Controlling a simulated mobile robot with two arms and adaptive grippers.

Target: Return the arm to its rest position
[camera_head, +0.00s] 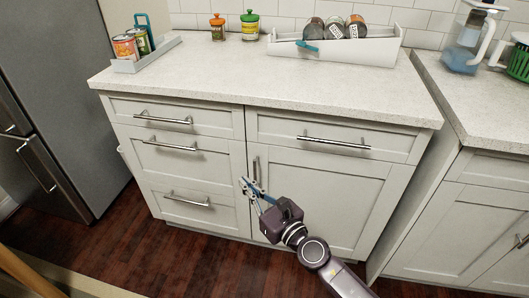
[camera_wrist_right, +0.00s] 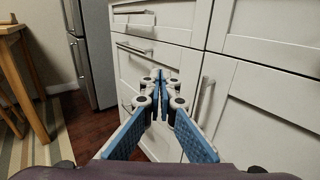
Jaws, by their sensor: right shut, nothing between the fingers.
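My right gripper (camera_head: 247,186) is in front of the white cabinet's lower door in the head view, reaching in from the bottom right. In the right wrist view (camera_wrist_right: 160,80) its blue-padded fingers meet at the tips with nothing between them. A vertical door handle (camera_head: 256,170) is close to the fingertips in the head view. Whether the fingers touch it cannot be told. In the right wrist view the same handle (camera_wrist_right: 204,97) is just right of the fingers. My left gripper is not in view.
The counter (camera_head: 250,75) holds a grey tray (camera_head: 127,68) with cans, two jars (camera_head: 249,28) and a white bin (camera_head: 350,53) with several cans. A fridge (camera_head: 45,90) stands left. A blue pitcher (camera_head: 463,55) is on the right counter. Dark floor (camera_head: 130,255) is open in front.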

